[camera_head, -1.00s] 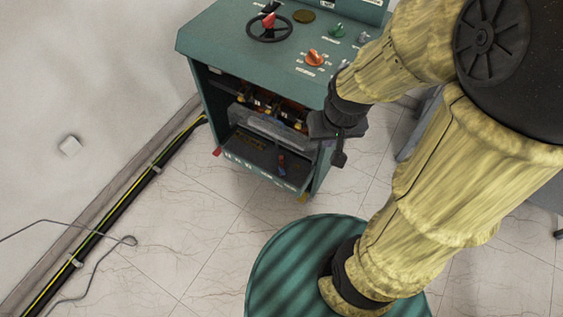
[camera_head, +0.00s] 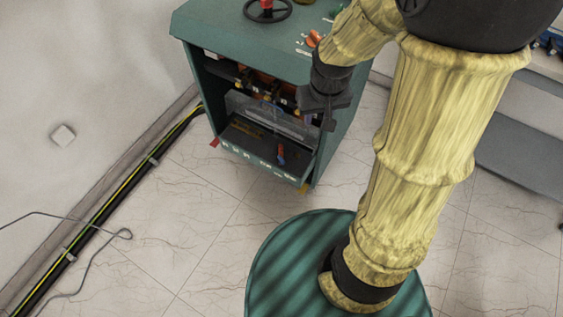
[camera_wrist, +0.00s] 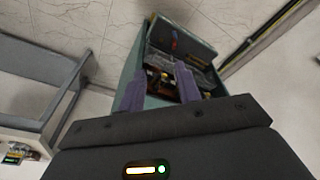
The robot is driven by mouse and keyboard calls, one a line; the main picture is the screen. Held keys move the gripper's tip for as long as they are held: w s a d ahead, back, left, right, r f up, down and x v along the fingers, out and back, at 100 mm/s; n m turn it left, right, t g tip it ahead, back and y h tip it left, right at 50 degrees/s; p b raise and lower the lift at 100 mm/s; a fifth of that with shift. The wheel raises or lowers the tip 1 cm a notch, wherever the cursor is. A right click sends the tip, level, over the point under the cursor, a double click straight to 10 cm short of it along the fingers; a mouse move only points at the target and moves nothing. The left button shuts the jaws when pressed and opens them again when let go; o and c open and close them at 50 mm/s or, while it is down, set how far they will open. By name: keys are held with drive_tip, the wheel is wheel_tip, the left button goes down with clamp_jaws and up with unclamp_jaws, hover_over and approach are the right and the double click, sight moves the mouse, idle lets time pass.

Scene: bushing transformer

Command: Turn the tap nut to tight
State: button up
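The green transformer cabinet (camera_head: 335,140) stands with its front compartment open. I cannot make out the tap nut for sure; the parts inside are small. Orange, yellow and dark fittings (camera_head: 265,85) sit in the upper part of the opening. A small blue and red piece (camera_head: 281,153) stands on the lower panel; it also shows in the wrist view (camera_wrist: 174,42). My gripper (camera_head: 312,108) is at the right side of the opening, in front of the cabinet. In the wrist view its two purple fingers (camera_wrist: 160,70) are apart, with nothing seen between them.
Black and yellow cables (camera_head: 110,199) run along the wall at left. A grey bench (camera_wrist: 40,58) shows at left in the wrist view.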

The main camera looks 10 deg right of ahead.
drive_tip(key=w+a+f+n+b, duration=0.25)
drive_tip(key=w+f+b, duration=0.6)
drive_tip(key=f, duration=0.45)
drive_tip(key=n+g+b, duration=0.2)
drive_tip(key=b, duration=0.7)
hover_over(281, 158)
wheel_tip(281, 158, down, 18)
drive_tip(key=shift+f, duration=0.15)
drive_tip(key=shift+s+f+m, duration=0.15)
drive_tip(key=shift+m, duration=0.1)
wheel_tip(281, 158, down, 17)
drive_tip(key=b, duration=0.3)
drive_tip(key=shift+b, duration=0.4)
clamp_jaws()
